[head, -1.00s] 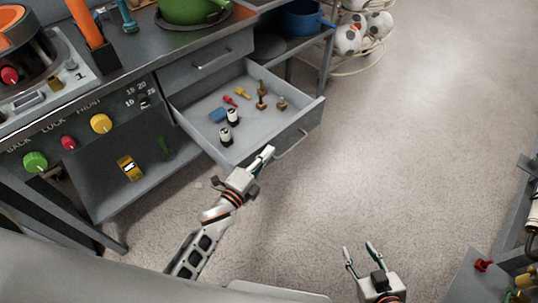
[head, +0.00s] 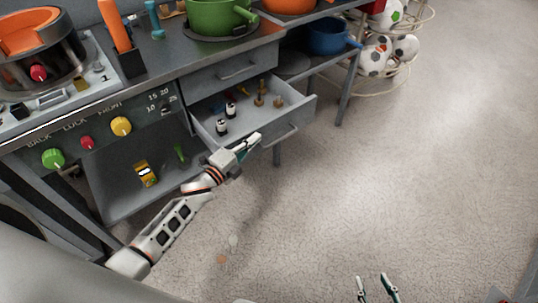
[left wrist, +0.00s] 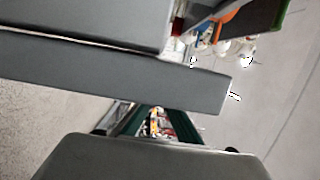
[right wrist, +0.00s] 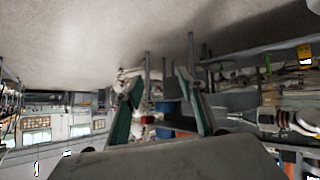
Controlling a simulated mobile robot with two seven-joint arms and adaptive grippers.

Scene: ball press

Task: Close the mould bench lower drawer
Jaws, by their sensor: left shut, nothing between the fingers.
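The lower drawer (head: 303,112) of the mould bench is partly open, sticking out below the shut upper drawer (head: 237,68). Small items lie inside it, including black-and-white pieces (head: 223,125) and brass-coloured pieces (head: 278,101). My left gripper (head: 252,142) is shut and empty, its tips at the outer face of the drawer front; exact contact cannot be told. In the left wrist view a grey panel (left wrist: 110,75), apparently the drawer front, crosses just ahead of the fingers (left wrist: 152,120). My right gripper (head: 376,286) is open and empty over the floor, away from the drawer.
The bench top holds a green pot (head: 215,16) and an orange-topped machine (head: 40,55). A blue pot (head: 328,36) stands on the side shelf, near a rack of footballs (head: 375,58). An open lower shelf (head: 120,195) lies left of the drawer. Floor at the right is clear.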

